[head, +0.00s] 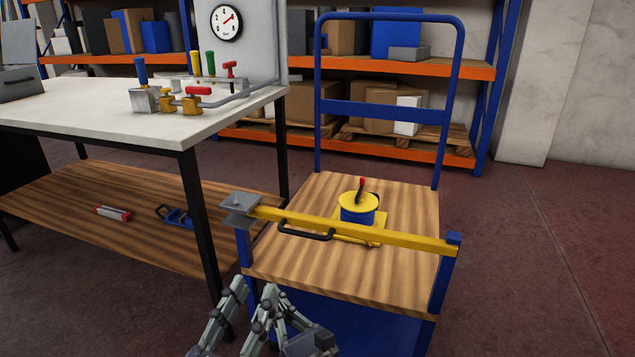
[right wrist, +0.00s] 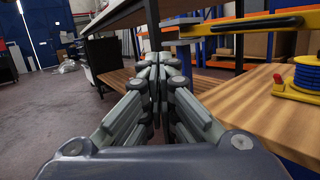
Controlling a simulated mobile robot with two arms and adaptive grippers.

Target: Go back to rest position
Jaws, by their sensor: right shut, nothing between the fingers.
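My right gripper (right wrist: 157,66) is in the right wrist view. Its grey fingers meet at the tips, shut and empty. The cart's wooden deck (right wrist: 245,105) lies to the right of these fingers in that view.
A blue cart with a wooden deck (head: 300,262) carries a yellow and blue reel (head: 357,213) behind a yellow bar (head: 375,233). A white-topped table (head: 90,112) with a lower wooden shelf (head: 70,200) stands left. The floor (head: 540,250) right of the cart is clear.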

